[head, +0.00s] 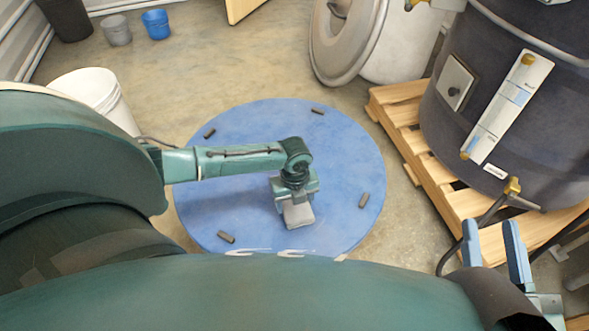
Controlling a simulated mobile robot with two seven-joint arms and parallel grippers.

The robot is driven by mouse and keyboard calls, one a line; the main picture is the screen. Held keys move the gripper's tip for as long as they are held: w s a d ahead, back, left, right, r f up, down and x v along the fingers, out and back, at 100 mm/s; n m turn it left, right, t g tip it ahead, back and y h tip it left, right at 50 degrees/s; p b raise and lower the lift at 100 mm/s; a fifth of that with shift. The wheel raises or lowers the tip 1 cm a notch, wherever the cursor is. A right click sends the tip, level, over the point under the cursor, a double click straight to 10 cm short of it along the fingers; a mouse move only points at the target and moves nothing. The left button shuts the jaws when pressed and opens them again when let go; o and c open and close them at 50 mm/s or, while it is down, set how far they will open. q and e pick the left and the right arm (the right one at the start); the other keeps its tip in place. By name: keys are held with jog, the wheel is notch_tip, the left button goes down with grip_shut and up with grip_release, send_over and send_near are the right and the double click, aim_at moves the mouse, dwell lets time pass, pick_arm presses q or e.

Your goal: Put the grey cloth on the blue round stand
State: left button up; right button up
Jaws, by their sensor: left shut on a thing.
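The blue round stand (255,125) lies in the middle of the head view, with several small dark pegs near its edge. My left gripper (297,207) reaches over the stand from the left and points down at its right-hand middle. It is shut on the grey cloth (299,216), a small light grey patch under the jaws. I cannot tell whether the cloth touches the stand's surface. My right gripper (493,243) is at the lower right, away from the stand; its two blue fingers are apart with nothing between them.
A large dark drum (520,110) with a gauge strip stands on a wooden pallet (405,125) at the right. A grey lid (345,45) leans behind the stand. A white bucket (95,90) is at the left. Blue (156,25) and grey (116,31) pails sit at the back.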

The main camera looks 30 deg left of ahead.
pick_arm(q)
jog(key=shift+f, duration=0.9)
pick_arm(e)
jog(key=shift+w+d+r+n+t+y, duration=0.1)
jog(key=shift+w+r+n+t+y, duration=0.15)
jog(key=shift+r, duration=0.25)
jog(key=shift+w+d+r+n+t+y, duration=0.1)
jog(key=shift+r+n+y, duration=0.25)
jog(key=shift+r, duration=0.15)
pick_arm(q)
jog(key=o, duration=1)
jog(key=shift+f, duration=0.1)
pick_arm(e)
jog(key=shift+r, duration=0.1)
